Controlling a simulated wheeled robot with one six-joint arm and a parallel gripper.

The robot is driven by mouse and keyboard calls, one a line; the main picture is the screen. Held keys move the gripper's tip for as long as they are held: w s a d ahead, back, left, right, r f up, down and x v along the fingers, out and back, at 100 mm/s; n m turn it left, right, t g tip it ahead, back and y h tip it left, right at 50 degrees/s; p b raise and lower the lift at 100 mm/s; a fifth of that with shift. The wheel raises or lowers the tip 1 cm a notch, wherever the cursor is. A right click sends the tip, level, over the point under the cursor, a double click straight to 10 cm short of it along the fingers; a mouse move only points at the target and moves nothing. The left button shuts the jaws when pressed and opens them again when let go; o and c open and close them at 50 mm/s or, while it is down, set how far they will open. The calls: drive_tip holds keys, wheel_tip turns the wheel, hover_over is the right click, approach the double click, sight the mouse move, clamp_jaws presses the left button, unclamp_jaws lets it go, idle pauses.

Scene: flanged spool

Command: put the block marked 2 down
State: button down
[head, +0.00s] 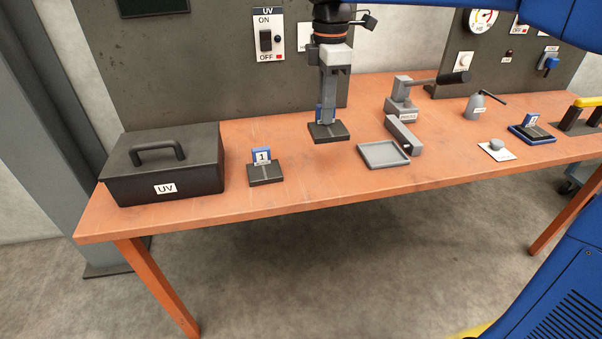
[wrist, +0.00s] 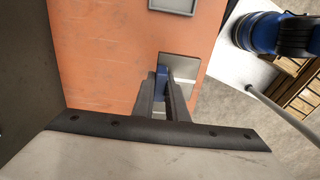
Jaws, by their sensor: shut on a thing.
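My gripper (head: 327,112) points down over the middle of the orange table and is shut on a block with a blue upright part and a flat dark base (head: 329,133). The held block is upright and appears to be a little above the tabletop. Its number is hidden by the fingers, so I cannot read it. In the wrist view the fingers (wrist: 164,98) close on the blue part, with the base (wrist: 180,66) beyond them. A similar block marked 1 (head: 263,168) stands to the left on the table (head: 230,206).
A dark UV box (head: 200,172) with a handle stands at the left. A grey tray (head: 384,155) lies right of the held block, with a grey lever device (head: 402,108) behind it. Another blue block (head: 531,126) sits on a dark base farther right. Bare tabletop lies in front.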

sight(322, 127)
drive_tip(key=f, duration=0.4)
drive_tip(key=shift+s+a+f, duration=0.15)
drive_tip(key=shift+a+f, duration=0.15)
drive_tip(key=shift+f, duration=2.65)
drive_tip(key=shift+f, duration=0.1)
drive_tip(key=c, duration=1.8)
unclamp_jaws()
drive_tip(key=shift+o, duration=0.2)
wheel_tip(322, 127, up, 12)
